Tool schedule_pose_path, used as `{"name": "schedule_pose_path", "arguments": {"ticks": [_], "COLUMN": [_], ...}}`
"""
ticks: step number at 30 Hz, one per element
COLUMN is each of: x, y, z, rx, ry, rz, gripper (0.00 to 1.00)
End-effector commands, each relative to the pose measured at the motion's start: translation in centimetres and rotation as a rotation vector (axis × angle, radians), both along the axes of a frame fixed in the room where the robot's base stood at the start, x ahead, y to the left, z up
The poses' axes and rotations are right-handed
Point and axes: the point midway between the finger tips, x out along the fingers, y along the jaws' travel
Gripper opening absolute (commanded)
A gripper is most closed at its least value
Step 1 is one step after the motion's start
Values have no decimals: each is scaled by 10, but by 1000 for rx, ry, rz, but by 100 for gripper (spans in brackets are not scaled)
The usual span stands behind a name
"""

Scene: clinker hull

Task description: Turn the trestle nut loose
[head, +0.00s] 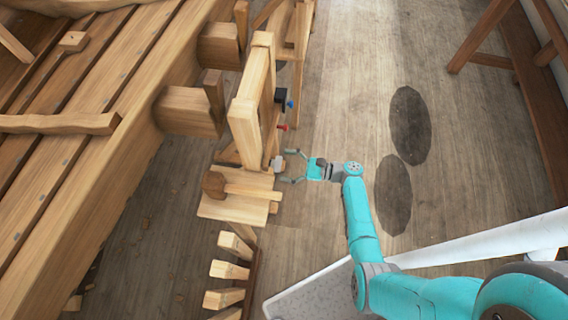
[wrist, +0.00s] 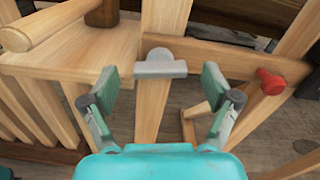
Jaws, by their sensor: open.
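The trestle nut appears to be the grey T-shaped piece (wrist: 160,68) on the wooden trestle; it also shows small and pale in the head view (head: 277,163). In the wrist view it sits centred, just beyond my fingertips. My gripper (wrist: 163,85) is open, with one finger to the left of the nut and one to the right. No contact with the nut is visible. In the head view my gripper (head: 289,166) reaches in from the right, its fingers spread toward the nut. The trestle (head: 247,110) stands upright beside the hull.
A red knob (wrist: 270,82) sits on the trestle rail right of the nut. A wooden mallet (head: 213,185) lies on a small shelf (head: 235,209) close by. A blue and black fitting (head: 283,100) is farther along. The hull (head: 110,130) fills the left.

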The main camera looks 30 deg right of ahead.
Motion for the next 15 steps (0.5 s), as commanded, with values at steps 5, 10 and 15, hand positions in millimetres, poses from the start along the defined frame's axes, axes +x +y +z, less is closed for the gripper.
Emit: {"name": "schedule_pose_path", "arguments": {"ticks": [5,10,15], "x": [5,5,5], "y": [7,7,7], "z": [0,0,0], "rx": [0,0,0], "ry": [0,0,0], "rz": [0,0,0], "gripper": [88,88,70]}}
